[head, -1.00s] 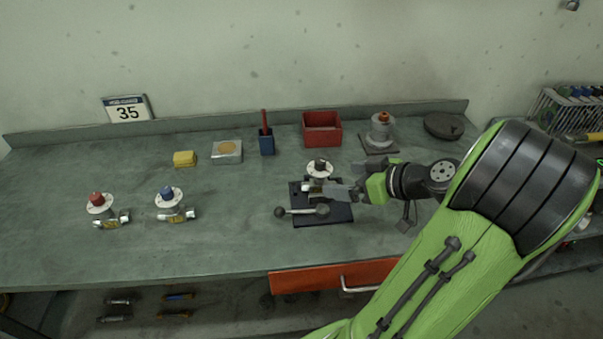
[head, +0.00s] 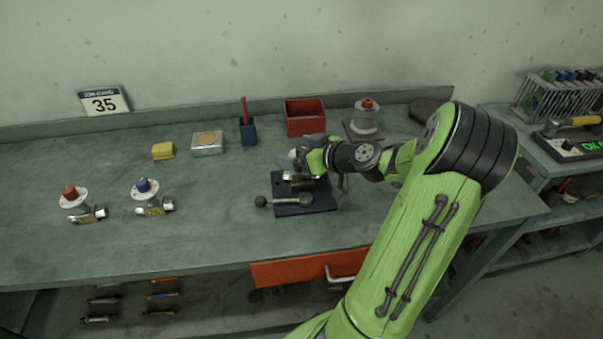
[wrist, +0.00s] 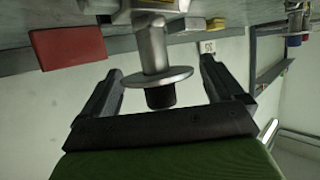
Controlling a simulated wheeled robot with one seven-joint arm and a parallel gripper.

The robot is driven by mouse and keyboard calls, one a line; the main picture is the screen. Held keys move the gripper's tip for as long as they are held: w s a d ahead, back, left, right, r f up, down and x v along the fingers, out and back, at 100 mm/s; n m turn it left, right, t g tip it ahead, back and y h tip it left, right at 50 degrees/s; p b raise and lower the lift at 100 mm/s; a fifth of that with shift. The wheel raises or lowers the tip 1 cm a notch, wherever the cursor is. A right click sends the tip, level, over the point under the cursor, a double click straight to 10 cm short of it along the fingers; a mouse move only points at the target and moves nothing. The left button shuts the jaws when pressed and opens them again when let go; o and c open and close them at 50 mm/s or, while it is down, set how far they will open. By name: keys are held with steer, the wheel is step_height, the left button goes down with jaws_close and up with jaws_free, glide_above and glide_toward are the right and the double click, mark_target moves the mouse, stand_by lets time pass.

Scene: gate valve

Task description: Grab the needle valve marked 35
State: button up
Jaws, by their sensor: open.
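A silver valve with a black cap and a round flange stands in the dark vise (head: 318,197). In the head view my gripper (head: 297,160) is at this valve and hides most of it. In the wrist view, which looks upside down, the valve's stem and flange (wrist: 155,77) sit between the two spread fingers of my gripper (wrist: 162,68). A gap shows on both sides, and the gripper is open. A red-capped valve (head: 73,202) and a blue-capped valve (head: 147,197) stand at the left of the bench. Their tags are too small to read.
A sign reading 35 (head: 104,101) leans at the back wall. A yellow block (head: 163,151), a metal box (head: 207,144), a blue holder (head: 248,131), a red bin (head: 305,117) and a flanged fitting (head: 366,119) line the back. The vise handle (head: 285,200) sticks out leftward.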

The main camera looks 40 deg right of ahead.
steer(key=shift+w+f, duration=0.15)
steer(key=shift+w, duration=0.2)
steer(key=shift+s+a, duration=0.1)
jaws_close()
